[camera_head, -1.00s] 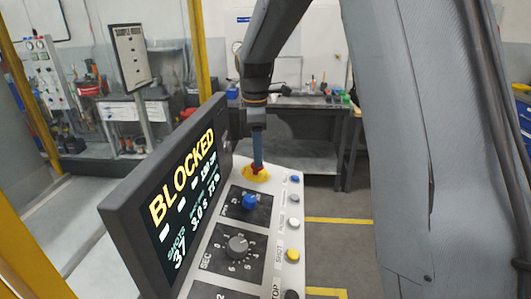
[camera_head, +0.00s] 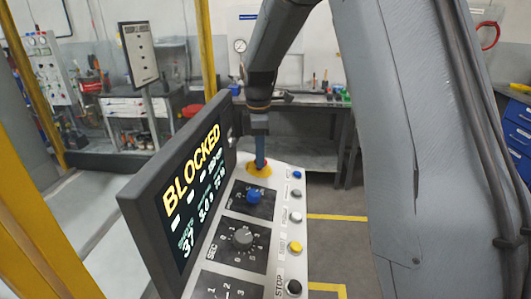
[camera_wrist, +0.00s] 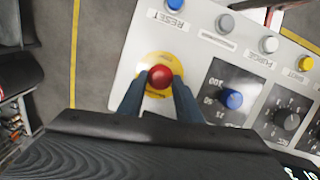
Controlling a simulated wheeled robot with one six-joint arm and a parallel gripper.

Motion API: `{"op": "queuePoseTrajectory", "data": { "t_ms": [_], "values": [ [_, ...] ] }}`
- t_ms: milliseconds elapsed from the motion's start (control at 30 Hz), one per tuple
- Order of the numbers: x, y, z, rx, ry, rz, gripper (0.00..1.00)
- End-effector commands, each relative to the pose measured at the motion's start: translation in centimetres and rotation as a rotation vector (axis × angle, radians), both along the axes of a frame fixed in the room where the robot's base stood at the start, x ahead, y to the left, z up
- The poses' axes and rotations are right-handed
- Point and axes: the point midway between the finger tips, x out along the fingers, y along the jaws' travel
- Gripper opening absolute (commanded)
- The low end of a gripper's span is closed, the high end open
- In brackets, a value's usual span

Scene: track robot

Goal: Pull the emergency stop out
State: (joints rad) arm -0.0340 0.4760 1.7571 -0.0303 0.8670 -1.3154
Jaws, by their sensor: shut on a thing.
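The emergency stop is a red mushroom button (camera_wrist: 160,76) on a round yellow plate (camera_wrist: 170,92) at the end of the light grey control panel (camera_wrist: 140,45). In the wrist view my gripper (camera_wrist: 160,84) has its two blue-grey fingers on either side of the red button, shut on it. In the head view my gripper (camera_head: 260,163) points down at the yellow plate (camera_head: 258,169) at the panel's far end. The fingers hide most of the red button there. I cannot tell how far out the button stands.
The panel carries a blue knob (camera_head: 253,196), a grey knob (camera_head: 243,237) and a column of small buttons. A black screen (camera_head: 187,190) reading "BLOCKED" stands along its left side. A workbench (camera_head: 300,125) is behind. A yellow post (camera_head: 207,50) stands at the left.

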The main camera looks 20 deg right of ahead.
Motion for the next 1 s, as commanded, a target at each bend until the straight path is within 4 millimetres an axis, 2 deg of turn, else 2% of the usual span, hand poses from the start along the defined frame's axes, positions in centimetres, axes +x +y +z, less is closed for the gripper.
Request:
{"op": "queuePoseTrajectory", "data": {
  "t_ms": [200, 433, 467, 567, 867, 1000],
  "values": [
    [-0.6, -0.9, 1.0, -0.001, 0.018, -0.003, 0.00],
    [-0.4, -1.3, 0.8, 0.000, 0.019, -0.004, 0.00],
    [-0.4, -1.3, 0.8, 0.000, 0.019, -0.004, 0.33],
    [-0.3, -1.4, 0.7, 0.001, 0.020, -0.004, 0.50],
    [0.3, -1.4, 0.7, 0.008, 0.017, 0.002, 0.51],
    [0.5, -1.7, 1.7, 0.011, 0.014, 0.002, 0.51]
  ]
}}
